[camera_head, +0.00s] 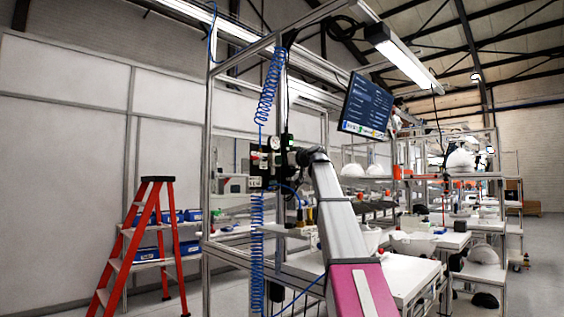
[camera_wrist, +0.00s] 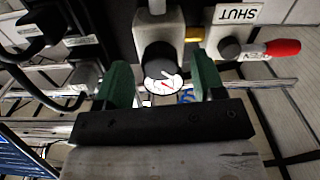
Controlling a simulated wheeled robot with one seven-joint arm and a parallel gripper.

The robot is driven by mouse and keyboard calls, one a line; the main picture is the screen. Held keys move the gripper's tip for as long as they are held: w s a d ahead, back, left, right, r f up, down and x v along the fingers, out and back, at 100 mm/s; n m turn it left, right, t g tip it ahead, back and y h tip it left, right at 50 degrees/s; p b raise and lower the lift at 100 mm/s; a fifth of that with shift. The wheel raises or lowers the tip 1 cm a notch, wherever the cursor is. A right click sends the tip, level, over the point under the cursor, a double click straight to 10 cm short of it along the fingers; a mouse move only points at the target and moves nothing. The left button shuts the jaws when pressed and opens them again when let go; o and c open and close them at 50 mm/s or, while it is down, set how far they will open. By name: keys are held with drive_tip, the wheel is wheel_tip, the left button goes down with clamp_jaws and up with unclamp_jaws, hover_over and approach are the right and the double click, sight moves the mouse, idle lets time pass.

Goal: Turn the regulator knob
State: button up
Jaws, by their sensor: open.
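The regulator (camera_wrist: 160,32) is a pale grey block on a black panel, upper middle of the wrist view. Its black knob (camera_wrist: 158,67) faces down toward my gripper (camera_wrist: 163,86). A white gauge dial (camera_wrist: 164,86) with a red needle shows just below the knob. My gripper is open, one green finger on each side of the knob, with gaps between fingers and knob. I cannot tell how deep the fingers reach along it. In the head view the gauge (camera_head: 275,142) shows on the frame, and my arm's end largely hides the knob.
A valve with a red handle (camera_wrist: 283,47) and a "SHUT" label (camera_wrist: 237,14) sits right of the regulator. A black hose (camera_wrist: 42,95) loops at the left. A blue coiled hose (camera_head: 257,250) hangs by the frame. A red stepladder (camera_head: 153,235) stands left.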

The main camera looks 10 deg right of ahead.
drive_tip(key=shift+x, duration=0.8)
drive_tip(key=c, duration=0.9)
